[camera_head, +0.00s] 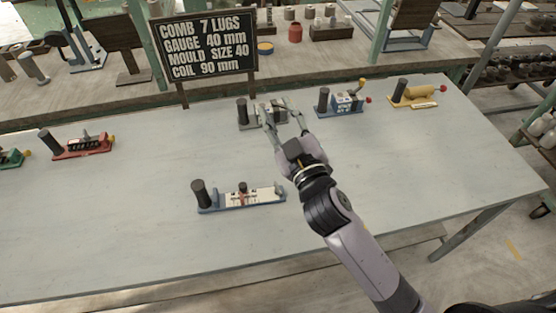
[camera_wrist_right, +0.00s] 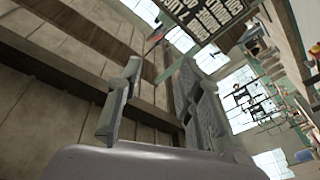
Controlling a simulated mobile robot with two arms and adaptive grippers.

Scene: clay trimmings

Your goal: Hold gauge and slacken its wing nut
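A gauge (camera_head: 240,197) with a blue base, a white scale face, a black post at its left end and a small red and black part at mid-length lies on the near middle of the table. The wing nut is too small to tell for certain. My right gripper (camera_head: 279,106) is open and empty, beyond the gauge and to its right. It overlaps a grey device (camera_head: 246,117) with a black post, partly hiding it; contact cannot be told. In the right wrist view, the spread fingers of my gripper (camera_wrist_right: 155,100) hold nothing. My left gripper is not in view.
A red-based device (camera_head: 82,148) stands at left, a blue one (camera_head: 343,103) and a yellow one (camera_head: 414,96) at back right. A black sign (camera_head: 205,48) reads comb 7 lugs, gauge 40 mm, mould size 40, coil 90 mm. The table (camera_head: 130,225) is clear around the gauge.

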